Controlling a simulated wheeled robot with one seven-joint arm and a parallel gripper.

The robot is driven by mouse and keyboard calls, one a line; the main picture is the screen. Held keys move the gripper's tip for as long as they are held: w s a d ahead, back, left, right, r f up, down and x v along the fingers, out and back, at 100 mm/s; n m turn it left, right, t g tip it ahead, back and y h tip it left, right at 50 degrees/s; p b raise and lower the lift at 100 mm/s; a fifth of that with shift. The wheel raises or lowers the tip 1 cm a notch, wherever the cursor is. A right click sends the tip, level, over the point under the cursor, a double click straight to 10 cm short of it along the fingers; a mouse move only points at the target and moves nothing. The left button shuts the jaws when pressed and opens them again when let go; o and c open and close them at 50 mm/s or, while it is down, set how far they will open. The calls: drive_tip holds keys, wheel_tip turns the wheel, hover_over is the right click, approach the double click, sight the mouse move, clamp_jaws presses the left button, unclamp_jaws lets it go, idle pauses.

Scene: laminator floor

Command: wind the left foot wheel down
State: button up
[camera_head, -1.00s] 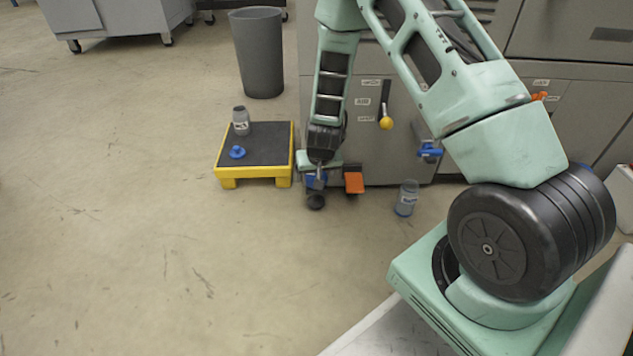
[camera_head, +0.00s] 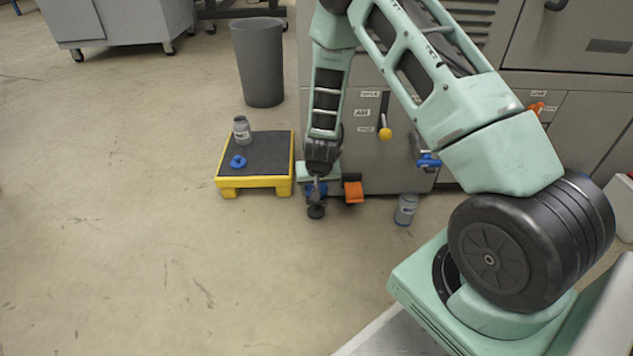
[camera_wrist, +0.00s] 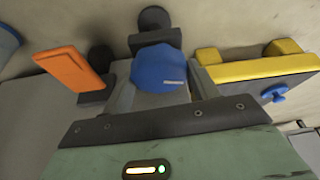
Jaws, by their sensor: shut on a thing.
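The left foot wheel is a blue knob (camera_wrist: 160,72) at the front lower corner of the grey machine, with a dark round foot (camera_wrist: 155,22) next to it. In the head view the dark foot (camera_head: 316,211) shows on the floor, and the blue wheel is mostly hidden by my wrist. My gripper (camera_wrist: 158,85) is shut on the blue wheel, with one finger on each side of it. In the head view my gripper (camera_head: 316,188) reaches down low beside the machine.
An orange pedal (camera_wrist: 72,70) is close beside my gripper. A yellow-edged platform (camera_head: 255,182) with a grey jar (camera_head: 242,131) and a blue knob (camera_head: 238,161) stands left. Another jar (camera_head: 405,209) stands right on the floor. A grey bin (camera_head: 258,62) is behind. The front left floor is clear.

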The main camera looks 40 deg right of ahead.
drive_tip(key=r+m+p, duration=0.1)
drive_tip(key=m+p, duration=0.1)
drive_tip(key=p, duration=0.2)
drive_tip(key=shift+a+g+h, duration=0.1)
drive_tip(key=shift+g+h, duration=0.2)
drive_tip(key=m+p, duration=0.2)
drive_tip(key=p, duration=0.4)
drive_tip(key=shift+m+g+h, duration=0.3)
drive_tip(key=shift+h, duration=0.1)
drive_tip(key=m+p, duration=0.1)
drive_tip(key=p, duration=0.1)
drive_tip(key=m+g+p, duration=0.1)
drive_tip(key=m+p, duration=0.1)
drive_tip(key=p, duration=0.1)
drive_tip(key=shift+w+f+h, duration=0.1)
drive_tip(key=shift+f+h, duration=0.2)
drive_tip(key=shift+f+m+p, duration=0.2)
drive_tip(key=shift+m+p, duration=0.4)
drive_tip(key=shift+p, duration=0.15)
drive_tip(key=o, duration=1)
drive_tip(key=shift+c, duration=0.2)
drive_tip(key=p+v, duration=0.7)
drive_tip(key=v, duration=1)
drive_tip(key=shift+w+a+r+p, duration=0.15)
drive_tip(key=shift+w+r+p, duration=0.05)
drive_tip(key=shift+w+p, duration=0.15)
